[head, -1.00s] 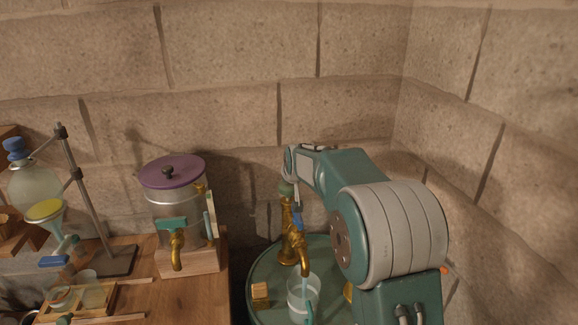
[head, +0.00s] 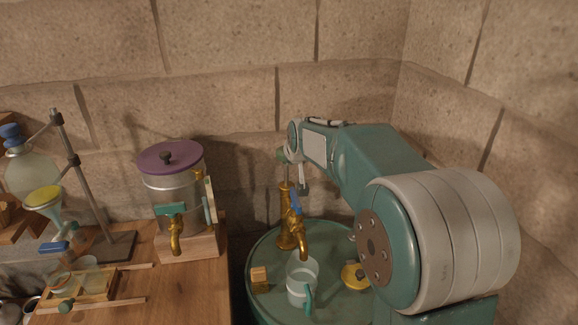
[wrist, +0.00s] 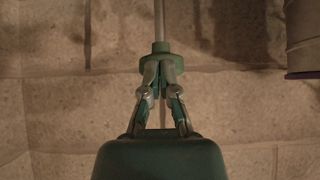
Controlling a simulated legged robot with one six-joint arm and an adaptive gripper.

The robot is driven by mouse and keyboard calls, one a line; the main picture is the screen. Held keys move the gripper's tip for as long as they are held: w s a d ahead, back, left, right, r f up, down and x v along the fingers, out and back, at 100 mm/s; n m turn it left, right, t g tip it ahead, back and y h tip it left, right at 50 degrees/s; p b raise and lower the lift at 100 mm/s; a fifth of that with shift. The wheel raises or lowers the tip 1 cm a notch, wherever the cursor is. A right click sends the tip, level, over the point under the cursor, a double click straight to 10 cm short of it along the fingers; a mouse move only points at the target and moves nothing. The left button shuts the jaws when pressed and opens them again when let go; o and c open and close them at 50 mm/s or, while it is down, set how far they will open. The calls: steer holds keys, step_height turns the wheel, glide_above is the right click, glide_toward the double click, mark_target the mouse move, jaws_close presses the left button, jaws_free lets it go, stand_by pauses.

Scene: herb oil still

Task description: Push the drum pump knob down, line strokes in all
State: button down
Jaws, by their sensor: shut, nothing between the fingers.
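The brass drum pump (head: 287,230) stands on the green drum (head: 262,262), with a blue lever (head: 296,203) by its spout. Its green knob (head: 283,157) sits on a thin rod above the brass body, a short length of rod showing. In the wrist view the knob (wrist: 154,58) lies right at the tips of my gripper (wrist: 161,66). My gripper is shut and empty; I cannot tell whether it touches the knob or is just above it. A clear jug (head: 302,277) with a teal handle stands under the spout.
A small wooden block (head: 260,275) and a yellow round piece (head: 354,276) lie on the drum. Left, a wooden table (head: 195,293) holds a purple-lidded dispenser (head: 172,190) and a stand with glassware. Stone walls close off the back and right.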

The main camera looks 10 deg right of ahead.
steer(key=shift+v, duration=1.75)
steer(key=shift+w, duration=0.1)
step_height(320, 180, up, 10)
steer(key=w, duration=0.1)
steer(key=shift+a, duration=0.2)
steer(key=shift+w, duration=0.2)
glide_above(279, 152)
steer(key=d, duration=0.2)
steer(key=f, duration=0.6)
steer(key=shift+s+f, duration=0.2)
steer(key=f, duration=0.3)
steer(key=shift+w+f, duration=0.2)
steer(key=shift+w, duration=0.1)
steer(key=shift+f, duration=0.55)
